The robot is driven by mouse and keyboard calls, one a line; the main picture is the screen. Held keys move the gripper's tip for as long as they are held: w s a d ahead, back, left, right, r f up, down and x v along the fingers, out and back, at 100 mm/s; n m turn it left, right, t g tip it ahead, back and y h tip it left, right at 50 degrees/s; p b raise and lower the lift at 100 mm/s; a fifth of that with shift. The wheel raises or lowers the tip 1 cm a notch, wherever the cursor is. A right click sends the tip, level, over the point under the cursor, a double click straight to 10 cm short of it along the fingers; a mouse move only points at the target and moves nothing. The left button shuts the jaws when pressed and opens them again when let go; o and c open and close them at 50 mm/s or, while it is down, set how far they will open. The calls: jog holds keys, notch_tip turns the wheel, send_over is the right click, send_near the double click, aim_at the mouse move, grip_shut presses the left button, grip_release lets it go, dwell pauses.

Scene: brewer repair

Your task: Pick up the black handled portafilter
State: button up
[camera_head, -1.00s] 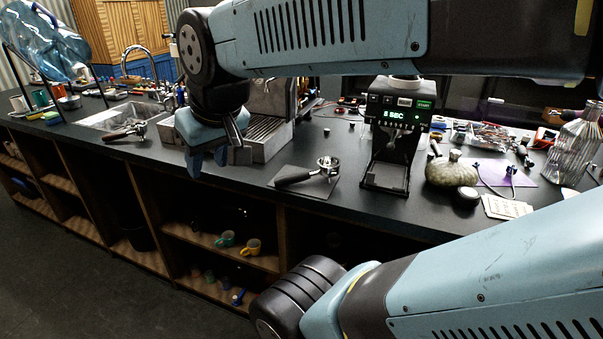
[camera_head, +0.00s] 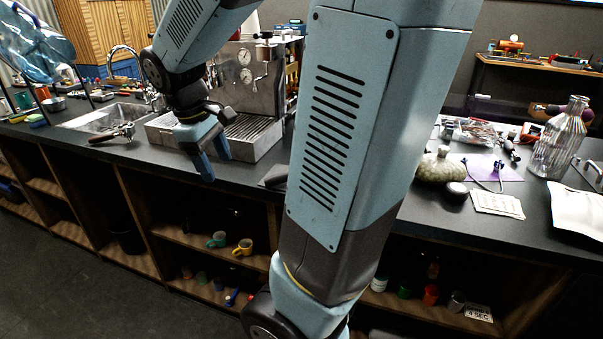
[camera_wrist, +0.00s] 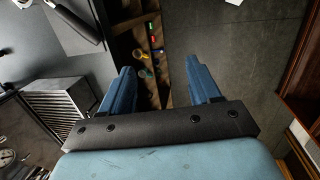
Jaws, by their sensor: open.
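The black handled portafilter shows in the wrist view as a black handle (camera_wrist: 75,22) at the top left, lying on a grey mat (camera_wrist: 66,38). Its head is out of that view. In the head view my arm hides most of it; only a dark edge of the mat or handle shows left of the arm. My gripper (camera_head: 216,168) is open and empty, fingers pointing down at the counter's front edge, left of the mat. In the wrist view its blue fingers (camera_wrist: 160,66) are spread, with the handle outside them to the upper left.
The espresso machine (camera_head: 247,85) stands behind my gripper, its drip tray also in the wrist view (camera_wrist: 62,103). Another portafilter (camera_head: 115,134) with a brownish handle lies by the sink (camera_head: 105,115). Mugs (camera_head: 242,247) sit on the shelf below. A glass carafe (camera_head: 560,140) stands at right.

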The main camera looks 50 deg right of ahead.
aim_at(282, 175)
jog(key=w+d+f+n+g+h, duration=0.8)
jog(key=w+d+f, duration=0.2)
jog(key=w+d, duration=0.15)
jog(key=x, duration=1.4)
jog(key=shift+s+d+r, duration=0.1)
jog(key=shift+s+d, duration=0.05)
jog(key=shift+s, duration=0.15)
grip_shut()
dwell(0.3)
